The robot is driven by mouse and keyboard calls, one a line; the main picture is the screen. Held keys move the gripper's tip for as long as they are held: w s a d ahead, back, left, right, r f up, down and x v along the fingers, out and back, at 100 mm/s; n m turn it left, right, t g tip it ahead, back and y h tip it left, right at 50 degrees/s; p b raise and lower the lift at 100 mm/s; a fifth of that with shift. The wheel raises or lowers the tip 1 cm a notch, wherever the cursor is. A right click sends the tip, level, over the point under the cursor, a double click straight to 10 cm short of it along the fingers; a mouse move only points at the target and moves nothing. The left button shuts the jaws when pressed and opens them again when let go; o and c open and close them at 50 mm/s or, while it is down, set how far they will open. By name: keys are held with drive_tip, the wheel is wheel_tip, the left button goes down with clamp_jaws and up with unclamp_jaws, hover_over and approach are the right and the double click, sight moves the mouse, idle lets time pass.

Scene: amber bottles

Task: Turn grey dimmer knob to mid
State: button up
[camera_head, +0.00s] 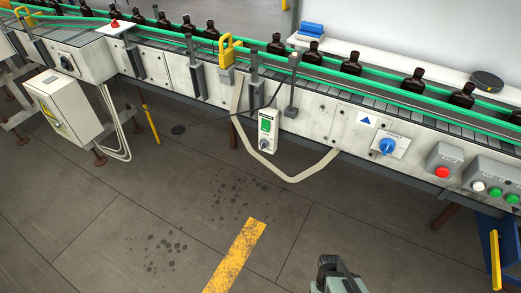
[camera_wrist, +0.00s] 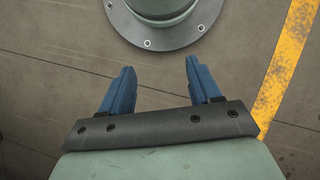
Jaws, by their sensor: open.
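A small grey knob (camera_head: 264,144) is on the lower part of a pale control box (camera_head: 269,130) hanging at the front of the conveyor, in the middle of the head view. A green switch (camera_head: 266,124) is above the knob. The knob's pointer is too small to read. My gripper (camera_wrist: 160,64) shows in the wrist view with two blue fingers apart and nothing between them. In the head view, a dark part of my arm shows at the bottom edge, well away from the knob. The knob is not in the wrist view.
The conveyor (camera_head: 325,84) carries several amber bottles between green rails. A blue knob (camera_head: 387,146), a red button (camera_head: 442,172) and a dark knob (camera_head: 66,62) are on other panels. A pale cable (camera_head: 292,180) loops below the box. The floor in front is clear, with a yellow stripe (camera_head: 236,258).

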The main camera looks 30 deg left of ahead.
drive_tip(key=w+a+r+n+t+h, duration=0.1)
drive_tip(key=w+a+r+n+t, duration=0.15)
drive_tip(key=a, duration=0.55)
drive_tip(key=w+a+r+n+t+h, duration=0.1)
drive_tip(key=w+a+n+t, duration=0.15)
drive_tip(key=a, duration=0.55)
drive_tip(key=n+t+y, duration=0.4)
drive_tip(key=n+t, duration=1.4)
drive_tip(key=n, duration=0.8)
approach(263, 145)
drive_tip(key=w+f, duration=0.2)
drive_tip(key=w, duration=0.7)
drive_tip(key=shift+a, duration=0.2)
